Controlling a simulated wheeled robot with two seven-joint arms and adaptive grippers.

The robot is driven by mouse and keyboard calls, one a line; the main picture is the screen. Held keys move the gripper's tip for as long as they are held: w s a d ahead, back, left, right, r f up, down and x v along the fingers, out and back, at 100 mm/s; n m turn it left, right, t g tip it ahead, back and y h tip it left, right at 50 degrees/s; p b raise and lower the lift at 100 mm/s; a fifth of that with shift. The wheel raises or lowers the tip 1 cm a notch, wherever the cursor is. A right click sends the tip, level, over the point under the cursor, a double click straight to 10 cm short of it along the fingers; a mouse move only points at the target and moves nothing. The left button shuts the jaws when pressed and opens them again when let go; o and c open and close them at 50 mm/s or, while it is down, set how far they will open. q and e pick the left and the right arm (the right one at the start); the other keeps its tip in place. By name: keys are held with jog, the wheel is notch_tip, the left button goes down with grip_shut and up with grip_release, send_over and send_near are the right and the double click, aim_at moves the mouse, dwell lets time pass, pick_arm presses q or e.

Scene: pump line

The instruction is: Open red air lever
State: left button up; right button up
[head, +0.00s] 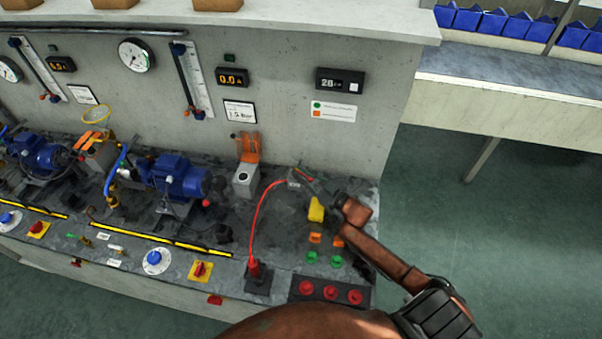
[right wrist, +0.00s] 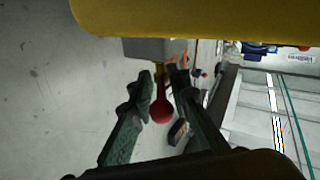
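The red air lever (right wrist: 161,108) shows in the right wrist view as a round red knob on a short brass-coloured stem below a grey block (right wrist: 153,48). My right gripper (right wrist: 160,80) is around it, one dark finger on each side of the knob and stem. The fingers look apart, with a narrow gap beside the stem; I cannot tell whether either touches. My left gripper is not in view.
A red hose (head: 254,222) rises from the bench toward my right gripper. Orange and green buttons (head: 315,238) and a panel of red buttons (head: 331,291) lie near it. Blue pumps (head: 180,178) stand to the left. The floor (head: 480,260) on the right is clear.

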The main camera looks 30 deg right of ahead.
jog(key=shift+o, duration=0.8)
jog(key=v, duration=1.2)
jog(key=shift+r, duration=0.1)
jog(key=shift+c, duration=0.2)
